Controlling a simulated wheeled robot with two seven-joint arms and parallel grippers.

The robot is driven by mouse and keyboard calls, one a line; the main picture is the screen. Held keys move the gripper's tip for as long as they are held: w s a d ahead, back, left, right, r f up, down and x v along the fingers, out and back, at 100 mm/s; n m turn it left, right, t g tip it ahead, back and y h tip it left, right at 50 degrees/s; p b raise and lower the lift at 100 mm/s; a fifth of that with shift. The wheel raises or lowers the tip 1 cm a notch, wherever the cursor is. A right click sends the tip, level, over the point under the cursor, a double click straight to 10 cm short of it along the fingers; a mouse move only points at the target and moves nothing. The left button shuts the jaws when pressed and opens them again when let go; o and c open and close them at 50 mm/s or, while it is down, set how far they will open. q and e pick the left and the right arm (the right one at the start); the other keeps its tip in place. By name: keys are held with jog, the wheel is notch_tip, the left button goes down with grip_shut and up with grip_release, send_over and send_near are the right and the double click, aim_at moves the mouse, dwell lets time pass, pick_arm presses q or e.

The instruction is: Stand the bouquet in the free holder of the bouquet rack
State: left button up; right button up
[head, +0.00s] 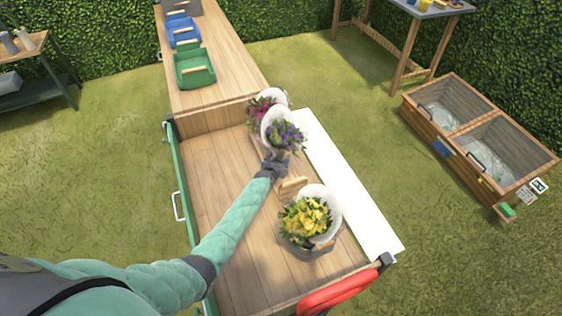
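A bouquet of purple flowers (286,136) in a white wrap is at the back right of the wooden cart bed. My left gripper (276,163) is right at its near side; its fingers are too small and dark to show whether they close on it. A pink bouquet (261,107) in white wrap is just behind, partly hidden by the purple one. A yellow bouquet (305,218) in white wrap stands nearer, in a grey round holder (304,251). A wooden handle-like piece (292,187), perhaps part of the rack, shows between them. A free holder cannot be made out. My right gripper is not in view.
The cart bed (220,190) is clear on its left. A white board (345,190) runs along its right side. Green (194,68) and blue (183,31) carriers stand on the bench behind. A red ring-shaped thing (337,291) is at the front edge. Wooden planter boxes (478,135) stand right.

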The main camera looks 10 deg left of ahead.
pick_arm(q)
jog(key=shift+o, duration=1.3)
jog(key=shift+r, duration=0.1)
jog(key=shift+s+r, duration=0.2)
jog(key=shift+s, duration=0.25)
jog(key=v, duration=1.1)
jog(key=shift+p, duration=0.35)
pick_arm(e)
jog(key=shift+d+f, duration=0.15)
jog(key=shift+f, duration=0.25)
